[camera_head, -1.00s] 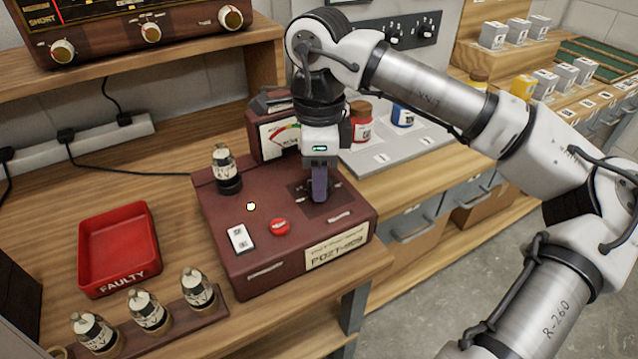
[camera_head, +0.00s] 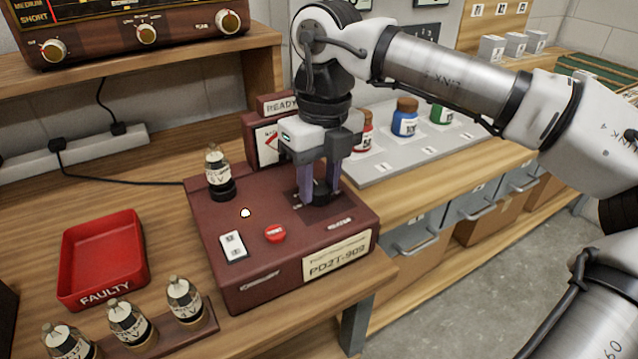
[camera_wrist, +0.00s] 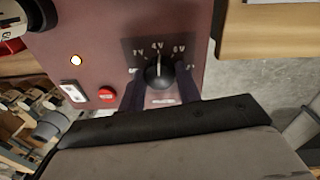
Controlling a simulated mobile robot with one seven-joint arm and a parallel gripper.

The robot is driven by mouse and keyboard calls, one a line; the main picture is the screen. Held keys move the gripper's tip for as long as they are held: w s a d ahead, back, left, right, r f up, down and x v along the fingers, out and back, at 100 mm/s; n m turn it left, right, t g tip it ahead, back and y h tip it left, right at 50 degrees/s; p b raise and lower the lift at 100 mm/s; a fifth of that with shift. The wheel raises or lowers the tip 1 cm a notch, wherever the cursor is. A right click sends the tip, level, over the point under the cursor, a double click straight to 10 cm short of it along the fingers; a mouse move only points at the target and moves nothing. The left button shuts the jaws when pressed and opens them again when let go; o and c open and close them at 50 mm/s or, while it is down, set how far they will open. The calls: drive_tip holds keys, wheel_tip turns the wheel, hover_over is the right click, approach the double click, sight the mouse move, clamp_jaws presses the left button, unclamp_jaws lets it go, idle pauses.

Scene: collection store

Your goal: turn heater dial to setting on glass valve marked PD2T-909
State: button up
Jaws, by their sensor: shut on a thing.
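The dark heater dial (camera_wrist: 158,73) sits on a black plate marked 2V, 4V and 6V on the maroon tester (camera_head: 290,262). Its white pointer line points near 4V in the wrist view. My gripper (camera_head: 318,190) is shut on the dial, one finger on each side, and hides part of it in the head view. The lettering PD2T-909 is on a cream plate (camera_head: 338,257) on the tester's front. A glass valve (camera_head: 217,165) stands upright in the tester's socket; part of its label shows in the wrist view (camera_wrist: 12,22) but is not clearly readable.
The tester also carries a white switch (camera_head: 233,247), a red button (camera_head: 275,234), a lit lamp (camera_head: 245,212), a meter (camera_head: 268,145) and a READY sign (camera_head: 282,105). Left are a red FAULTY tray (camera_head: 105,291) and several valves in a rack (camera_head: 172,338). Jars (camera_head: 405,118) stand behind.

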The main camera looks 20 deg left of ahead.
sight(326, 187)
drive_tip(key=m+b, duration=0.1)
drive_tip(key=m, duration=0.3)
drive_tip(key=shift+m, duration=1.9)
drive_tip(key=o, duration=1)
drive_tip(key=shift+c, duration=0.2)
drive_tip(key=shift+r, duration=0.1)
wheel_tip(326, 187, up, 14)
drive_tip(key=p, duration=0.1)
drive_tip(key=shift+d, duration=0.45)
drive_tip(key=shift+w+f, duration=0.1)
drive_tip(key=shift+f, duration=0.1)
